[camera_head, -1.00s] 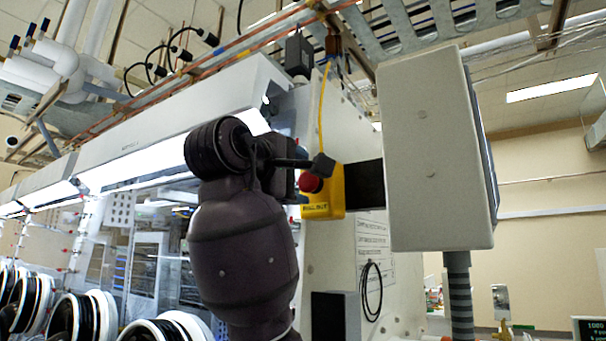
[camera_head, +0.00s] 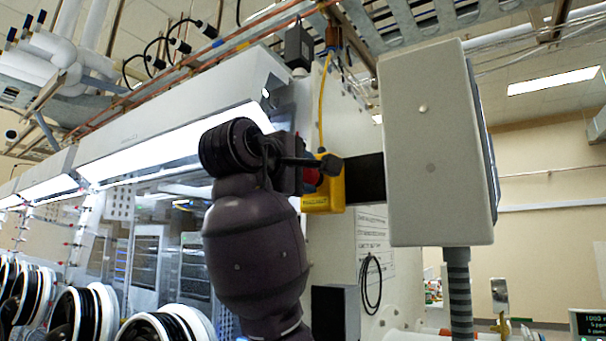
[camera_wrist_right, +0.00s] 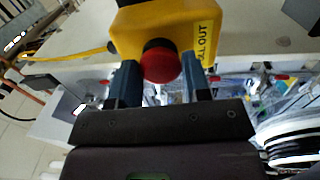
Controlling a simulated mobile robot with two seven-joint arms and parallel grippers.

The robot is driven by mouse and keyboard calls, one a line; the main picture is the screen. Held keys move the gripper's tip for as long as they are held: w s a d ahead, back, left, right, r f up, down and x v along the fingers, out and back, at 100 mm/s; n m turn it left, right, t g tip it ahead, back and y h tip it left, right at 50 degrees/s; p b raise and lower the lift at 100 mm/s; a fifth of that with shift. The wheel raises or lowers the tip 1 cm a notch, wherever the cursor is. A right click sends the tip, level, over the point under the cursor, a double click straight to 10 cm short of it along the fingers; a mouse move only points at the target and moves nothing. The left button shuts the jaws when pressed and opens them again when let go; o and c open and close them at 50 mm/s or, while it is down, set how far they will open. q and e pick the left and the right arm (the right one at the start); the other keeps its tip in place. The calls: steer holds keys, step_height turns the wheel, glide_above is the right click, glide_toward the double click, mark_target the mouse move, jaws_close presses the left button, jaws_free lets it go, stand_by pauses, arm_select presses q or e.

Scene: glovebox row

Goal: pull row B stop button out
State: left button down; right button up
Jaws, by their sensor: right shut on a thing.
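The stop button is a red round head (camera_head: 312,178) on a yellow box (camera_head: 331,193) on the side of the glovebox row. My right gripper (camera_head: 318,168) is at the button and partly hides it in the head view. In the right wrist view the red button (camera_wrist_right: 161,62) sits between the two fingers of my right gripper (camera_wrist_right: 162,80), which is shut on it. The yellow box (camera_wrist_right: 190,25) there carries the end of a label reading "PULL OUT". Finger contact is partly hidden. My left gripper is not in view.
A large grey box (camera_head: 430,150) on a striped post (camera_head: 457,290) stands close to the right of the yellow box. A yellow cable (camera_head: 323,100) runs up from the yellow box. Glove ports (camera_head: 85,310) line the lower left.

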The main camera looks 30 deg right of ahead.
steer(key=shift+s+a+f+b, duration=0.1)
steer(key=shift+a+f+b, duration=0.05)
steer(key=shift+a+b, duration=0.2)
steer(key=shift+s+a+b, duration=0.25)
steer(key=shift+a+b, duration=0.05)
steer(key=shift+a, duration=0.25)
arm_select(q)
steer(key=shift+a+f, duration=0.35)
arm_select(e)
steer(key=shift+d, duration=0.1)
steer(key=o, duration=1.3)
steer(key=shift+a, duration=0.2)
steer(key=shift+d, duration=0.1)
arm_select(q)
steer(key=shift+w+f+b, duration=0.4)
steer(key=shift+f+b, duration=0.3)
steer(key=shift+b, duration=0.4)
arm_select(e)
steer(key=shift+v, duration=5.4)
